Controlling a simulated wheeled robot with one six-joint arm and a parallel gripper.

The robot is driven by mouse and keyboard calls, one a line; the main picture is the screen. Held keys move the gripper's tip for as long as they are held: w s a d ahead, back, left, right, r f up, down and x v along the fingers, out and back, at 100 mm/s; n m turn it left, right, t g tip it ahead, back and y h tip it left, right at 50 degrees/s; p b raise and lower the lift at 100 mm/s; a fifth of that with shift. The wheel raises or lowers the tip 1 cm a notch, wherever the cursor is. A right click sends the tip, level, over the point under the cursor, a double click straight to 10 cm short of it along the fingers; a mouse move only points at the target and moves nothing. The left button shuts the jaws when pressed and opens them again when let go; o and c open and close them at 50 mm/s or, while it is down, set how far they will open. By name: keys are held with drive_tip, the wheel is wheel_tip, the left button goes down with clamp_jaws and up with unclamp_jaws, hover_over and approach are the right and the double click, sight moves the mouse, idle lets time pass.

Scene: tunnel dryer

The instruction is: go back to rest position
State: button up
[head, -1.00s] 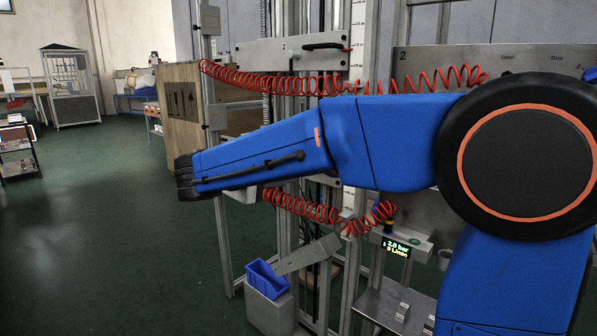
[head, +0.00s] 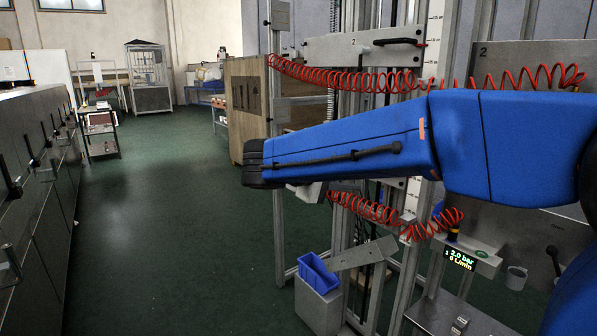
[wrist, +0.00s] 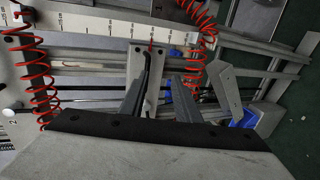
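My blue arm stretches across the right half of the head view, its dark wrist end pointing left in front of a metal frame with red coiled hoses (head: 350,80). In the wrist view my gripper (wrist: 159,88) shows two grey fingers standing apart with nothing between them, so it is open and empty. Behind the fingers are a plate with a black handle (wrist: 147,72), a ruler strip (wrist: 95,27) and the hoses. In the head view the fingers are not clearly visible.
A blue bin (head: 318,272) on a grey stand sits below a sloped metal chute (head: 362,254). A pressure display (head: 460,259) is at the right. A row of dark cabinets (head: 35,170) lines the left. A wooden crate (head: 247,105) stands behind. Green floor (head: 170,230) between is clear.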

drive_tip(key=s+d+f+m+g+y, duration=0.2)
drive_tip(key=s+d+f+g+y, duration=0.3)
drive_tip(key=s+d+f, duration=0.85)
drive_tip(key=s+a+f+m+t+y, duration=0.1)
drive_tip(key=s+a+f+m+y, duration=0.1)
drive_tip(key=s, duration=0.5)
drive_tip(key=s+a+f+m+t+y, duration=0.1)
drive_tip(key=s+a+f+m+y, duration=0.1)
drive_tip(key=s+f+y, duration=0.3)
drive_tip(key=s+f, duration=0.1)
drive_tip(key=s, duration=0.2)
drive_tip(key=shift+s+a+t+y, duration=0.2)
drive_tip(key=shift+s+t+y, duration=0.1)
drive_tip(key=shift+t, duration=0.1)
